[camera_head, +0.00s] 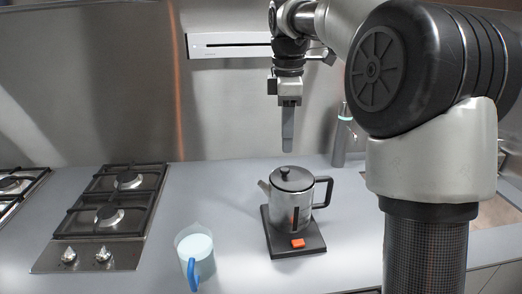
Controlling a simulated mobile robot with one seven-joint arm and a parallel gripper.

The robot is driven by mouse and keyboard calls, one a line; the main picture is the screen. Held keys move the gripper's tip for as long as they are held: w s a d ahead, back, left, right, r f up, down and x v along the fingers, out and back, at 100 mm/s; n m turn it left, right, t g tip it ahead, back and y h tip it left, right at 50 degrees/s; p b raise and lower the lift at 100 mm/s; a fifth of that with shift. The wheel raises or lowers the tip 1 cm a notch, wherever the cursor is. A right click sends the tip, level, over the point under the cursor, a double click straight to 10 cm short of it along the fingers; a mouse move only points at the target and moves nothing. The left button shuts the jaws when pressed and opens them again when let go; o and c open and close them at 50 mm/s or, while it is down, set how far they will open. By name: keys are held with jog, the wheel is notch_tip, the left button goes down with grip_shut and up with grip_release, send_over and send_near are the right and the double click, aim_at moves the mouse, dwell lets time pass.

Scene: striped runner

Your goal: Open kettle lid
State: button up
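A grey metal kettle (280,210) with a black side handle stands upright on a dark square base (285,245) on the counter. Its spout points left and its handle is on the right. The kettle lid (292,179) is dark with a black knob on top and sits closed on the kettle. My gripper (288,148) points straight down above the lid, apart from it by a small gap in the picture. The fingers appear as one narrow shape from this side, so I cannot tell whether they are open.
A clear pitcher (193,243) with pale contents and a blue handle stands left of the kettle. A gas hob (110,215) lies farther left. Bare counter (225,185) lies between hob and kettle.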

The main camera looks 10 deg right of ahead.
aim_at(285, 168)
jog(key=shift+n, duration=0.9)
jog(key=w+f, duration=0.3)
jog(key=shift+w+d+b, duration=0.15)
jog(key=shift+d+b, duration=0.15)
jog(key=shift+b, duration=0.05)
jog(key=shift+w+d+f+g, duration=0.1)
jog(key=shift+w+f+g, duration=0.05)
jog(key=shift+f+g, duration=0.15)
jog(key=shift+n, duration=0.3)
notch_tip(285, 168, down, 7)
jog(key=shift+f+b, duration=0.15)
jog(key=shift+b, duration=0.9)
jog(key=shift+c, duration=0.3)
grip_shut()
